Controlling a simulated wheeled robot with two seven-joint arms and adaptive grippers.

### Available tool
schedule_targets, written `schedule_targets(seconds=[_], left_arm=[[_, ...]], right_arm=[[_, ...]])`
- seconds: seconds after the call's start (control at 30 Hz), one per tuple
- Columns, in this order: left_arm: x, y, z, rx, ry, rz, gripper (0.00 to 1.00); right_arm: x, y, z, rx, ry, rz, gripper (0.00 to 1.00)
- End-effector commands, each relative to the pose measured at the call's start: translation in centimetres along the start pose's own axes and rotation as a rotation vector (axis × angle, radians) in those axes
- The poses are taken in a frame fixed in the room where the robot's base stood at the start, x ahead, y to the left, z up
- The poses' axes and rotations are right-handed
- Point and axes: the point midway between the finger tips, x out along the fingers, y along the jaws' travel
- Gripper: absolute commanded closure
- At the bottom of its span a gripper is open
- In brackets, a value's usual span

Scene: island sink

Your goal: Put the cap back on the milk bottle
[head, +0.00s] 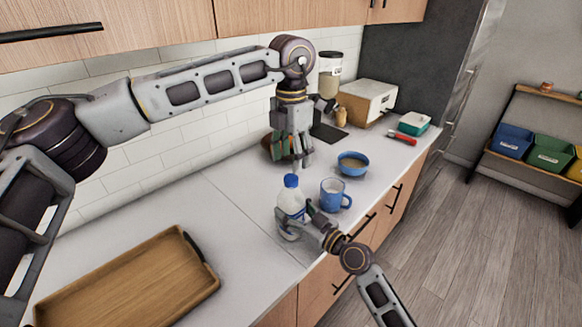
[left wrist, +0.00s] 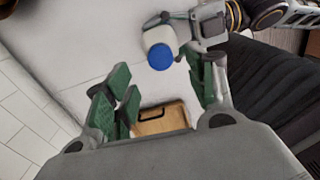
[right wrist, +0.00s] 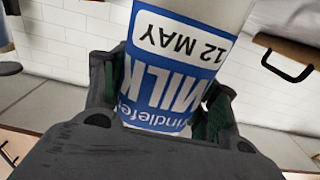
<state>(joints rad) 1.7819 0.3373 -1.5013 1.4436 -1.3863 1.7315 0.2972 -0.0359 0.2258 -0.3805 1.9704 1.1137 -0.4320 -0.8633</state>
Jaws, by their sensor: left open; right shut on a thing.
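The milk bottle (head: 292,202) is white, with its blue cap (head: 291,181) sitting on its neck; I cannot tell how tightly. The left wrist view shows the bottle (left wrist: 157,36) and the cap (left wrist: 161,56) from above. My right gripper (head: 291,225) is shut around the bottle low down. In the right wrist view the bottle (right wrist: 180,60) sits between its fingers, label upside down. Whether its base touches the counter is hidden. My left gripper (head: 296,163) is open and empty, pointing down, above and just behind the cap, apart from it.
A blue mug (head: 333,195) stands right of the bottle, with a blue bowl (head: 352,164) behind it. A wooden tray (head: 135,280) lies at the front left of the counter. Counter left of the bottle is clear.

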Motion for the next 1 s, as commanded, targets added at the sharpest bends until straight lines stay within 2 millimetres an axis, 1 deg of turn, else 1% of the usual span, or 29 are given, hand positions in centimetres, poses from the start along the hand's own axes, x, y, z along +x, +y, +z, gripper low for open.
schedule_targets(seconds=[0.1, 0.2, 0.4, 0.6, 0.83, 0.87, 1.0], left_arm=[[-1.9, 0.0, 0.1, -0.001, -0.002, 0.002, 0.44], [-3.2, 0.0, 0.0, 0.0, 0.0, 0.0, 0.44], [-5.3, 0.0, 0.0, 0.001, 0.0, 0.001, 0.44], [-6.0, 0.0, 0.0, 0.001, 0.001, 0.0, 0.44], [-6.0, 0.0, 0.0, 0.001, 0.001, 0.0, 0.44], [-6.0, 0.0, 0.0, 0.001, 0.001, 0.0, 0.44], [-6.0, 0.0, 0.0, 0.001, 0.001, 0.0, 0.44]], right_arm=[[0.0, 0.0, 0.1, 0.0, -0.001, 0.0, 1.0], [0.0, 0.0, 0.1, 0.0, -0.001, 0.0, 1.0], [0.0, 0.0, 0.1, 0.0, -0.001, 0.0, 1.0], [0.0, 0.0, 0.0, 0.0, -0.001, 0.0, 1.0], [0.0, 0.0, 0.0, 0.0, -0.001, 0.0, 1.0], [0.0, 0.0, 0.0, 0.0, -0.001, 0.0, 0.39], [0.0, 0.0, 0.0, 0.0, -0.001, 0.0, 0.21]])
